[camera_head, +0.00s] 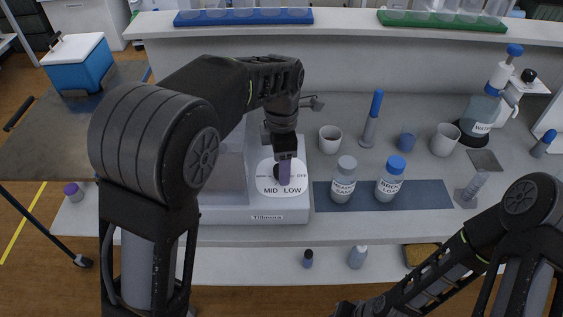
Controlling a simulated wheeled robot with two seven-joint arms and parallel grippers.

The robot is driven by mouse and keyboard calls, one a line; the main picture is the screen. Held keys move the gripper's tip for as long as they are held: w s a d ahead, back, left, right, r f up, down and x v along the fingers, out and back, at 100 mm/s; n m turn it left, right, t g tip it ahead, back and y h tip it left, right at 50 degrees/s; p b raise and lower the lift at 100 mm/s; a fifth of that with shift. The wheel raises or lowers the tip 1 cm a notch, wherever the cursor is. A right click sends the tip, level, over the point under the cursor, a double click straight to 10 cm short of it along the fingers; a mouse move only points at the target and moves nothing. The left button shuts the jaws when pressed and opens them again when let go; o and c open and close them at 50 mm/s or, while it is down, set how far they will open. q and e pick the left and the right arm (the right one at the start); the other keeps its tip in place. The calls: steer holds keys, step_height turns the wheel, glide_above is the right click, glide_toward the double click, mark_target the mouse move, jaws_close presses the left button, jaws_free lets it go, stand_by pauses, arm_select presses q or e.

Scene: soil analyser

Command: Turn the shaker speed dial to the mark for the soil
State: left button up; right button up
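The shaker (215,213), a white box marked Tillmora, stands at the middle left of the bench. Its white dial plate (264,189) shows the marks MID, LOW and OFF; other marks are hidden by my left arm. My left gripper (284,165) points down over the dial, its fingertips at the plate. A narrow purple-grey piece shows at its tips; I cannot tell whether it is a fingertip or the knob. The dial's pointer is hidden. My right gripper (346,308) is only partly seen at the bottom edge, away from the shaker.
Two labelled bottles (343,180) (390,180) stand on a dark blue mat (433,194) right of the shaker. Behind are white cups (330,139) (445,139), a blue-handled tool (372,118) and a water bottle (480,112). Small bottles (357,257) stand on the lower front ledge.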

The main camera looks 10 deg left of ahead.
arm_select(q)
steer(key=shift+c, duration=0.2)
jaws_close()
stand_by(0.4)
